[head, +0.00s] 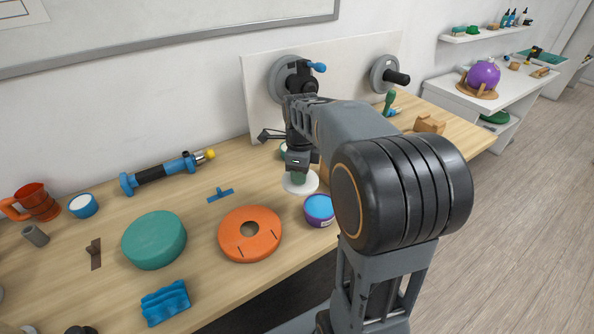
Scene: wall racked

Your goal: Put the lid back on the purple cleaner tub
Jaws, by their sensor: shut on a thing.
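The purple cleaner tub (319,213) stands upright on the wooden bench near its front edge, to the left of my arm. Its top is uncovered and shows a light blue surface inside. My gripper (298,169) points down just behind and to the left of the tub. It is shut on the white round lid (301,187), holding it by its pale green knob. The lid looks about level. I cannot tell how high it is above the bench. My arm hides part of the bench to the right of the tub.
An orange ring (250,243) lies close left of the tub, with a green disc (154,240) beyond. A blue bracket (221,195) lies behind the ring. A white panel with handwheels (384,75) stands behind my gripper. Wooden blocks (430,124) sit at the far right.

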